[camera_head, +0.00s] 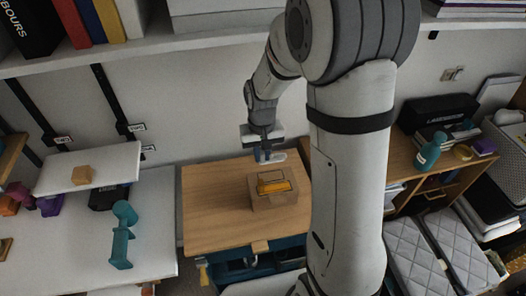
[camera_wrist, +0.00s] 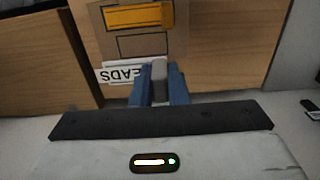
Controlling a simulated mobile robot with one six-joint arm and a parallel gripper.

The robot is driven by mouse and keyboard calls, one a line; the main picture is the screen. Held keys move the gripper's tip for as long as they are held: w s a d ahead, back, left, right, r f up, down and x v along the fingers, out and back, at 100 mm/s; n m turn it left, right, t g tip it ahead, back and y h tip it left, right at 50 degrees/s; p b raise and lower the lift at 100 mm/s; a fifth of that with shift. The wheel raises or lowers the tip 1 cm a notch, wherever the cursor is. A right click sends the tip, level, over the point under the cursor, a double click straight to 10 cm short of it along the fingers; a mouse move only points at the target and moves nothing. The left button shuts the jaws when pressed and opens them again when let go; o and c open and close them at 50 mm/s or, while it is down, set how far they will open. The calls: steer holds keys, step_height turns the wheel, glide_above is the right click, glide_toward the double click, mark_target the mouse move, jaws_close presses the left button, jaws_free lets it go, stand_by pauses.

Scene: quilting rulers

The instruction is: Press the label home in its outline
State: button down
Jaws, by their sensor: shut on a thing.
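A brown cardboard box (camera_head: 273,201) stands on the wooden table, with an orange patch (camera_head: 274,187) on it. The patch also shows in the wrist view (camera_wrist: 139,17). A dark rectangular outline (camera_wrist: 141,46) is drawn beside the patch and looks empty. My gripper (camera_head: 264,157) is just behind the box. In the wrist view its blue fingers (camera_wrist: 158,88) are shut on a grey tab, which seems to belong to the white label (camera_wrist: 116,73). The label reads "EADS"; the fingers hide part of it. It appears apart from the outline, and its gap to the box is unclear.
The wooden tabletop (camera_head: 213,205) is clear to the left of the box. A white table (camera_head: 75,235) with a teal object (camera_head: 122,235) stands further left. My arm hides the table's right side. A shelf (camera_head: 190,45) runs along the wall above.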

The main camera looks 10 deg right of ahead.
steer(key=shift+f, duration=0.15)
steer(key=shift+f+b, duration=2.3)
steer(key=shift+f, duration=0.5)
steer(key=shift+f, duration=1.15)
steer(key=c, duration=1.3)
jaws_free()
steer(key=shift+s, duration=0.1)
steer(key=shift+r, duration=0.1)
step_height(320, 180, up, 8)
steer(key=shift+f, duration=0.25)
steer(key=shift+r, duration=0.1)
